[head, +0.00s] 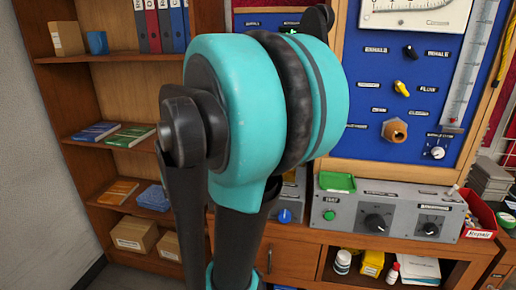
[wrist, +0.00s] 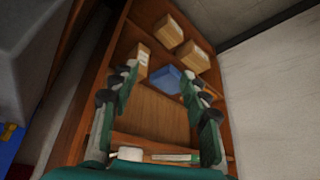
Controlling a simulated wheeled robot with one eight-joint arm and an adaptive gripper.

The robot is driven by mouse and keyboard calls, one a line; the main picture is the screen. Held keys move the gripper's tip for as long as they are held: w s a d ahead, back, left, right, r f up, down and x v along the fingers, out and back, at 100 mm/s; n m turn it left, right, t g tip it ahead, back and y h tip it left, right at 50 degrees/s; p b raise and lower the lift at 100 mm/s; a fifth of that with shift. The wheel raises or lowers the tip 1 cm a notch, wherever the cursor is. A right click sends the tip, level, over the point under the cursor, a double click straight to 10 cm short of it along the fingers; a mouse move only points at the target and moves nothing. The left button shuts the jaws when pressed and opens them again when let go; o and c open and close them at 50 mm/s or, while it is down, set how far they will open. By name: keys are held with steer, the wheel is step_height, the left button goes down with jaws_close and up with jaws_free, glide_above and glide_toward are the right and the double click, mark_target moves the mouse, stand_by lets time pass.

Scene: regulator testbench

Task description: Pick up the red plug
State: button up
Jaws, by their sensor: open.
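I cannot make out a red plug in either view. My gripper (wrist: 160,74) shows in the wrist view, with its two fingers spread apart and nothing between them. It points toward the wooden shelf. In the head view the gripper is not visible, and my teal arm covers the middle of the picture and part of the bench.
The wooden shelf (head: 127,141) holds binders, books and boxes. A blue instrument panel (head: 358,133) stands above the grey control box (head: 390,212). A green tray (head: 337,182) sits on the control box. A red bin (head: 481,212) is at the right.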

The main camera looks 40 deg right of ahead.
steer(key=w+d+r+m+g+h, duration=0.1)
steer(key=w+d+r+m+g, duration=0.1)
steer(key=d+r+m, duration=0.55)
steer(key=w+d+r+m+g+h, duration=0.1)
steer(key=w+d+r+m+h, duration=0.15)
steer(key=d+r, duration=0.9)
steer(key=s+d+r+m+g, duration=0.1)
steer(key=s+d+r+m, duration=0.2)
steer(key=d, duration=0.3)
steer(key=s+d+r+m+g, duration=0.2)
steer(key=s+d+r, duration=0.1)
steer(key=d, duration=0.3)
steer(key=shift+y, duration=0.25)
steer(key=shift+s+d+r+x, duration=0.1)
steer(key=shift+s+d+x, duration=0.05)
steer(key=shift+x, duration=2.75)
steer(key=shift+s+d+r+x, duration=0.1)
steer(key=shift+s+d+x, duration=0.05)
steer(key=shift+x, duration=2.75)
steer(key=shift+s+d+x, duration=0.15)
steer(key=shift+x, duration=2.75)
steer(key=shift+c, duration=0.3)
jaws_close()
